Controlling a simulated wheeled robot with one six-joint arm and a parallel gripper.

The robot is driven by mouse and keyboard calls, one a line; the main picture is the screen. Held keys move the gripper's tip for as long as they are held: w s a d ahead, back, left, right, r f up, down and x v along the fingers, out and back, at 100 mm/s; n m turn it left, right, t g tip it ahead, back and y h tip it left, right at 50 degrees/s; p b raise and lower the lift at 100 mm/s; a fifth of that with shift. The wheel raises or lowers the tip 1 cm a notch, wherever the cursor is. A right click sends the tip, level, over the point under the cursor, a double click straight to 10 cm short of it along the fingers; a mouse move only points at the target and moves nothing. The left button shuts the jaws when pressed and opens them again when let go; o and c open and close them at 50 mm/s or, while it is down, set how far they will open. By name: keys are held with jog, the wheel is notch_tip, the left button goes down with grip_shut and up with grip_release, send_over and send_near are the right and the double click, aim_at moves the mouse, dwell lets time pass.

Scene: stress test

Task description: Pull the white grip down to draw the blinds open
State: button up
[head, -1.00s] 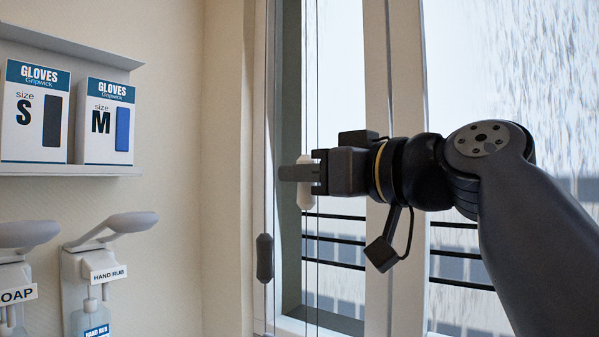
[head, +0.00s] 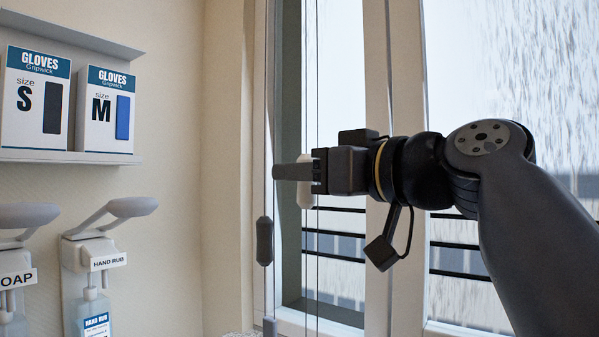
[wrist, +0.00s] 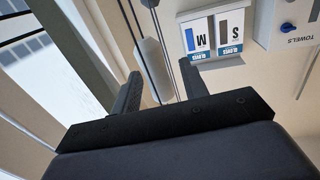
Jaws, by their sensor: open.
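The white grip (head: 304,194) hangs on a thin cord in front of the window in the head view, upright and partly hidden behind my gripper (head: 291,172). Its ends show above and below the fingers. In the wrist view the white grip (wrist: 153,62) shows as a pale rounded bar, its near part between the two fingers of my gripper (wrist: 160,82). The jaws are open, with a gap visible on the right side of the grip. I cannot tell whether either finger touches it.
A dark grip (head: 265,241) hangs on another cord just left of and below my gripper. Left on the wall are a shelf (head: 70,156) with glove boxes and a hand rub dispenser (head: 93,252). The window frame (head: 376,120) stands close behind my gripper.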

jog(key=b+v, duration=0.1)
jog(key=v, duration=0.9)
jog(key=shift+s+d+b, duration=0.25)
jog(key=shift+s+b, duration=0.05)
jog(key=shift+w+a, duration=0.1)
jog(key=shift+w, duration=0.05)
dwell(0.7)
jog(key=shift+p+x, duration=0.8)
jog(key=shift+x, duration=4.35)
